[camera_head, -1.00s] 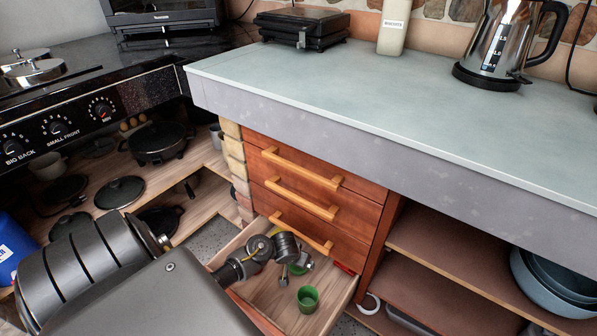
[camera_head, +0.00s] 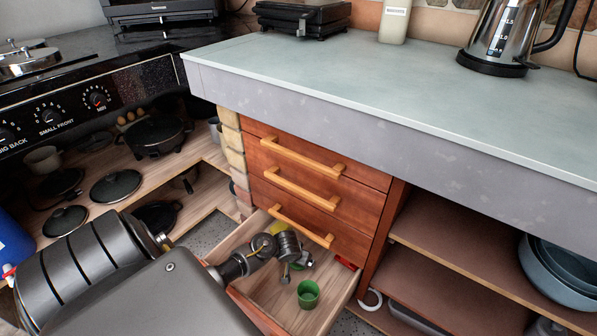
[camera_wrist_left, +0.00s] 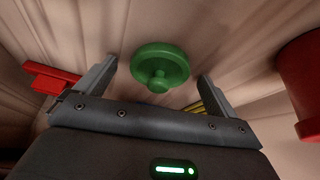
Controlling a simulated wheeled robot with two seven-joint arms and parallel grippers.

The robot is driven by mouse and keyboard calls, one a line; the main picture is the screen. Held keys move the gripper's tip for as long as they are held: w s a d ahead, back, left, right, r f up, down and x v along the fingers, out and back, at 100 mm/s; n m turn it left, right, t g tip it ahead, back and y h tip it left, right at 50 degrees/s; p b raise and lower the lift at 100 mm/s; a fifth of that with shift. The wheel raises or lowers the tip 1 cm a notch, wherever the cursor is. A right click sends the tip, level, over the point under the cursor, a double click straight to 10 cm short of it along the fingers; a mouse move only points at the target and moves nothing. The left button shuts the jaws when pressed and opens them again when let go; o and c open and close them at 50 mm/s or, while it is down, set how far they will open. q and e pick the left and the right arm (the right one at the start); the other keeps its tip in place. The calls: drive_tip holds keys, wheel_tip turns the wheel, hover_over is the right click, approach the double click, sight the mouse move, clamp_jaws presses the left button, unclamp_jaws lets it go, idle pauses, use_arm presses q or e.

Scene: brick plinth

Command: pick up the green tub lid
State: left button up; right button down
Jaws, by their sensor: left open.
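The green tub lid (camera_wrist_left: 160,67) is a round disc with a knob, lying in the open drawer. In the left wrist view it shows between the two fingers of my left gripper (camera_wrist_left: 158,85), apart from both. My left gripper is open and empty. In the head view the gripper (camera_head: 288,268) reaches down into the drawer, and my arm and gripper mostly hide the lid. A green tub (camera_head: 308,293) stands in the drawer nearer the front. My right gripper is not in view.
The open wooden drawer (camera_head: 262,318) has walls close around the gripper. In the wrist view a red cylindrical thing (camera_wrist_left: 302,82) stands at right and a red piece (camera_wrist_left: 48,78) lies at left. The closed drawers' handles (camera_head: 302,226) are just above.

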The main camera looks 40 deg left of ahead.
use_arm(q)
drive_tip(key=shift+c, duration=0.4)
drive_tip(key=c, duration=1)
drive_tip(key=shift+o, duration=0.2)
drive_tip(key=shift+r, duration=0.1)
